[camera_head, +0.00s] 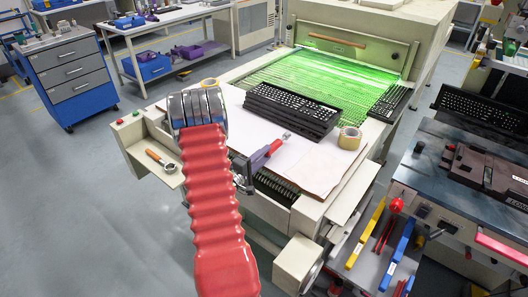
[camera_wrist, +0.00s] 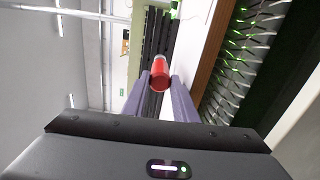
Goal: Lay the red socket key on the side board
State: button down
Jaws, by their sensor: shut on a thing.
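The red socket key (camera_head: 275,147) has a silver end and is held at a tilt in my gripper (camera_head: 268,152), above the pale sheet at the front of the machine. In the wrist view the key (camera_wrist: 160,72) shows as a red cylinder with a pale end. My gripper's two purple fingers (camera_wrist: 160,88) are shut on it from both sides. A pale side board (camera_head: 172,179) juts out at the machine's left. An orange-handled tool (camera_head: 160,160) lies on it, with some bare surface around. My red arm sleeve hides part of the machine's front.
Green-lit rows (camera_head: 322,82) are behind. At right, a bench (camera_head: 460,170) carries keyboards, with a tool tray (camera_head: 370,262) below. A blue-grey drawer cabinet (camera_head: 75,75) stands at left, with open floor before it.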

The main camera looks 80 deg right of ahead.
jog(key=shift+a+f, duration=0.1)
jog(key=shift+f, duration=0.85)
jog(key=shift+s, duration=0.1)
jog(key=c, duration=1.4)
grip_release()
jog(key=shift+a+f, duration=0.15)
jog(key=shift+c, duration=0.2)
jog(key=shift+o, duration=0.4)
jog(key=v, duration=0.6)
jog(key=shift+w+a, duration=0.3)
jog(key=shift+w, duration=0.1)
jog(key=shift+r, duration=0.2)
